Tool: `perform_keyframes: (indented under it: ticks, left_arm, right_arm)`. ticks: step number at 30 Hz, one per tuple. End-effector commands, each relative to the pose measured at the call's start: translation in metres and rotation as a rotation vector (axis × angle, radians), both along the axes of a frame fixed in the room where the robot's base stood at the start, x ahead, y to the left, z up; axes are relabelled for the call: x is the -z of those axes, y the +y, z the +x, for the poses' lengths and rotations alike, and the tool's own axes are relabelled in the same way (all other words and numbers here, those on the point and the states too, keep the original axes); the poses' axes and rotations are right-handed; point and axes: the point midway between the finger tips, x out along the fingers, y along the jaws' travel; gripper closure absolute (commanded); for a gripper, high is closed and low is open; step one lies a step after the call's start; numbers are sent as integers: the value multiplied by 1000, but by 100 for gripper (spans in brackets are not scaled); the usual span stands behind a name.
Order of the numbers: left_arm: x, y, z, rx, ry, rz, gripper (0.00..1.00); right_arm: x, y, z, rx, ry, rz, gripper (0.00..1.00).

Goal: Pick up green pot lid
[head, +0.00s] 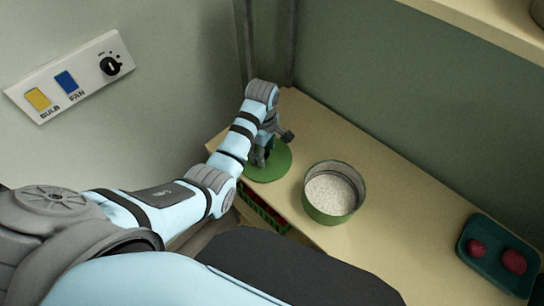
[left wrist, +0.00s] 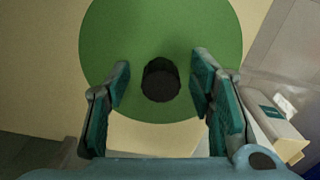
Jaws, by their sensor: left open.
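The green pot lid (head: 281,163) lies flat on the beige counter, at its left end in the head view. In the left wrist view the lid (left wrist: 160,30) is a green disc with a black round knob (left wrist: 161,80). My left gripper (left wrist: 160,84) is open above the lid, with one finger on each side of the knob. I cannot tell whether the fingers touch the lid. In the head view my left gripper (head: 264,158) hides part of the lid and its knob. My right gripper is not in view.
A green pot (head: 333,207) with white grains inside stands right of the lid on the counter (head: 400,215). A dark teal tray (head: 474,266) with two red items is at the far right. A green crate (head: 262,211) sits below the counter's front edge. A switch panel (head: 84,87) is on the wall.

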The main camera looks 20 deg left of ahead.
Motion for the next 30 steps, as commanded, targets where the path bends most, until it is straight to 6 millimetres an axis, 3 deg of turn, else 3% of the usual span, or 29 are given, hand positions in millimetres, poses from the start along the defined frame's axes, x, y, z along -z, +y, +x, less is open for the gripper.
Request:
perform_keyframes:
  ticks: [6, 16, 26, 30]
  left_arm:
    - [3, 3, -1, -6, 0, 1, 51]
    - [3, 1, -1, -3, 0, 0, 100]
    - [1, 1, 0, -2, -1, 0, 100]
    - [-16, -6, 4, 11, -4, 0, 100]
  right_arm:
    - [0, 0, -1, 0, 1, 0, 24]
    - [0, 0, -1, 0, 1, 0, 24]
    - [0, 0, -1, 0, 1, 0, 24]
    - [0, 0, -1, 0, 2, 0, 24]
